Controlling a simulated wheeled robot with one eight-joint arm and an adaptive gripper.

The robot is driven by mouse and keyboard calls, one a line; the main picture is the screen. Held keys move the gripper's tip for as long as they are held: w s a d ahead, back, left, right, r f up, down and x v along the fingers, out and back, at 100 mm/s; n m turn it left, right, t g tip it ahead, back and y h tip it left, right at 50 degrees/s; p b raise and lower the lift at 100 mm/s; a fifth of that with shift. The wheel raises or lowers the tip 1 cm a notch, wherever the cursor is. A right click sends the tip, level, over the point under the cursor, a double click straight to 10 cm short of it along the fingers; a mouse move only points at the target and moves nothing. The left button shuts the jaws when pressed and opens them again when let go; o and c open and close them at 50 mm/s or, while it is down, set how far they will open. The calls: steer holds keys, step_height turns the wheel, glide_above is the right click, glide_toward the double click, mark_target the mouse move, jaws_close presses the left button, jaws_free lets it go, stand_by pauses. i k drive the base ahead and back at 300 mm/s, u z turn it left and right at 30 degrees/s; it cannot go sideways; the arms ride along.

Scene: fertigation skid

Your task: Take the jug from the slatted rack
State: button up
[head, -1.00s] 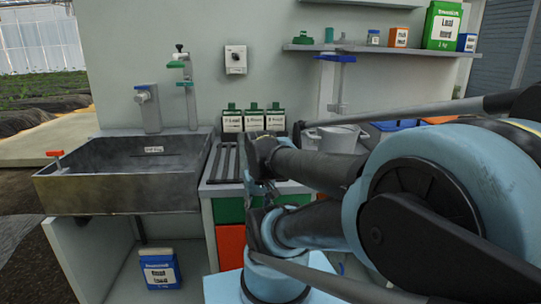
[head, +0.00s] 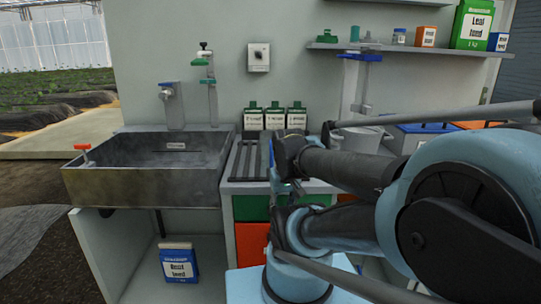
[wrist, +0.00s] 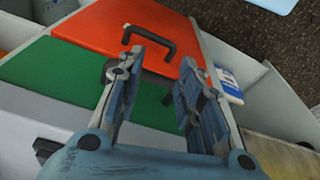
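The slatted rack (head: 248,160) is a set of dark bars on the counter just right of the sink. No jug can be made out on its visible slats; my arm hides part of the area to its right. A pale grey round vessel (head: 357,139) stands behind my arm, partly covered; I cannot tell whether it is the jug. My gripper (wrist: 162,57) is open and empty in the wrist view, its fingers over an orange drawer front (wrist: 120,30) with a black handle (wrist: 150,42). The gripper cannot be made out clearly in the head view.
A grey sink (head: 145,170) with an orange-red-handled valve is on the left. Several green-capped bottles (head: 275,117) stand behind the rack. A blue-and-white container (head: 179,262) stands under the sink. A shelf (head: 400,50) with boxes hangs at upper right.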

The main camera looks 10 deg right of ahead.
mark_target(266, 154)
steer(key=z, duration=0.1)
steer(key=k, duration=1.5)
steer(key=z, duration=0.7)
steer(key=i, duration=1)
